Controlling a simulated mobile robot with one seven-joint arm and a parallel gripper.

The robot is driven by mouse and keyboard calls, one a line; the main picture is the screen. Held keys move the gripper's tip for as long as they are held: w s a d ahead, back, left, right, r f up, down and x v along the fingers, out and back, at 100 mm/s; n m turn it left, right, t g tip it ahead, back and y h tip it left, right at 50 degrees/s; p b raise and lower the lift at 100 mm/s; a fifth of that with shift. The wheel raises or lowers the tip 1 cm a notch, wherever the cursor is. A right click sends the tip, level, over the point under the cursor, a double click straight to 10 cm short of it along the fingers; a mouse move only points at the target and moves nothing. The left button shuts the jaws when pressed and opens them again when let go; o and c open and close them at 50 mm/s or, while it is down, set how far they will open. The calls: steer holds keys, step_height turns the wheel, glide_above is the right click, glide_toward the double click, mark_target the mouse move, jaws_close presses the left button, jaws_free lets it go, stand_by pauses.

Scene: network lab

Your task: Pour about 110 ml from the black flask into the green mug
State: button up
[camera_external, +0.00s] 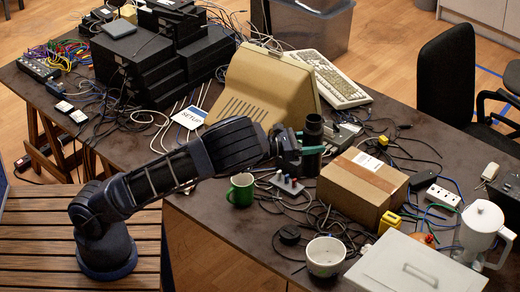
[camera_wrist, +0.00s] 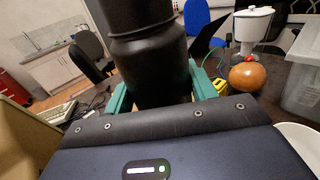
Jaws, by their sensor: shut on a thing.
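The black flask (camera_external: 313,131) stands upright between the teal fingers of my gripper (camera_external: 311,151), left of the cardboard box. In the wrist view the flask (camera_wrist: 148,55) fills the space between the fingers, and my gripper (camera_wrist: 158,92) is shut on it. The flask's lower end is hard to see, so I cannot tell whether it touches the table. The green mug (camera_external: 241,190) stands upright near the table's front edge, to the left of and nearer than the flask. The mug does not show in the wrist view.
A cardboard box (camera_external: 361,187) is right of the flask. A small board with upright parts (camera_external: 287,184) and cables lie between mug and box. A beige monitor (camera_external: 262,88) is behind. A white pot (camera_external: 326,257), white case (camera_external: 416,268) and white jug (camera_external: 482,228) stand front right.

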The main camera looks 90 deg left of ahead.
mark_target(306, 128)
step_height(306, 128, up, 6)
steer(key=shift+f, duration=0.15)
steer(key=shift+s+f+n+y, duration=0.15)
steer(key=shift+f+y, duration=0.1)
steer(key=shift+f, duration=0.4)
steer(key=shift+s+f+n+y, duration=0.15)
steer(key=shift+f+y, duration=0.1)
steer(key=shift+f, duration=0.35)
steer(key=f+y, duration=0.1)
steer(key=s+f+n+y, duration=0.1)
steer(key=f, duration=0.1)
steer(key=s+f+n+g+y, duration=0.1)
steer(key=f, duration=0.1)
steer(key=shift+s+a+f, duration=0.1)
steer(key=shift+a+f, duration=0.15)
steer(key=shift+a, duration=0.15)
steer(key=shift+s+a+f+n+g+y, duration=1.35)
steer(key=shift+s+f+n+g+y, duration=0.6)
steer(key=shift+s+n+g+y, duration=2.25)
steer(key=s+d+r+n+g+y, duration=0.1)
steer(key=s+r+n+g+y, duration=0.1)
steer(key=s+r+n+g, duration=0.5)
steer(key=s+d+r+g+y, duration=0.1)
steer(key=s+r+g+y, duration=0.3)
steer(key=s, duration=0.6)
step_height(306, 128, down, 17)
steer(key=h, duration=0.2)
steer(key=shift+s+d+r+t, duration=0.15)
steer(key=shift+s+d+t, duration=0.1)
steer(key=shift+t, duration=0.15)
